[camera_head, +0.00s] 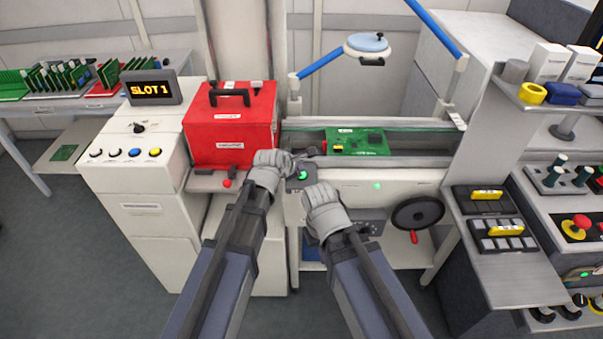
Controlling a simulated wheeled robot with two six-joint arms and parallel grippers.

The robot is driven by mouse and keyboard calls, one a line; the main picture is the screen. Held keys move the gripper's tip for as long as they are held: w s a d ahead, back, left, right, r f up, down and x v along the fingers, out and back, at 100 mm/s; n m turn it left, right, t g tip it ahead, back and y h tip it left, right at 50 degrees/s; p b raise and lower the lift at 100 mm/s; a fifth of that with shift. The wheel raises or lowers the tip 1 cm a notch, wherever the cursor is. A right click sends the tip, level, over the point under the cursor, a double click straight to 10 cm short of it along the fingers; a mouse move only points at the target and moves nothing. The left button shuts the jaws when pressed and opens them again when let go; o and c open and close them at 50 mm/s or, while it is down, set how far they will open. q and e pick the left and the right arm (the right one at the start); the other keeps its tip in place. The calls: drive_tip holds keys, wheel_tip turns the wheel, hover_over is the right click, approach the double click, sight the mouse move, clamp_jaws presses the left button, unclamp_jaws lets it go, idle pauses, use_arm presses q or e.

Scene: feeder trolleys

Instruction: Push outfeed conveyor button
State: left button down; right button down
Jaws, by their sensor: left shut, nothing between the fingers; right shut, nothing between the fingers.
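The conveyor (410,176) stands in the middle with a green circuit board (356,142) on it. A green button (303,175) sits on a small dark box at its left front end. A second small green button or light (377,186) is on its front face. I cannot read which one is the outfeed button. My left gripper (284,160) is shut and empty, just left of and above the dark box; contact cannot be told. My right gripper (318,192) is shut and empty, just below and right of that box, in front of the conveyor.
A red machine (231,130) with a black handle stands left of the conveyor, with a red knob (227,183) below it. A white cabinet (140,185) carries a SLOT 1 display (150,89) and several buttons. A black handwheel (417,213) sits at the right; a magnifier lamp (367,43) hangs above.

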use_arm(q)
drive_tip(key=shift+f, duration=0.15)
drive_tip(key=shift+f+b, duration=0.3)
drive_tip(key=shift+b, duration=0.2)
drive_tip(key=shift+r, duration=0.1)
drive_tip(key=shift+r+p, duration=0.4)
drive_tip(key=shift+p, duration=0.1)
drive_tip(key=shift+r, duration=0.1)
wheel_tip(320, 180, up, 6)
drive_tip(key=p, duration=0.6)
idle(0.3)
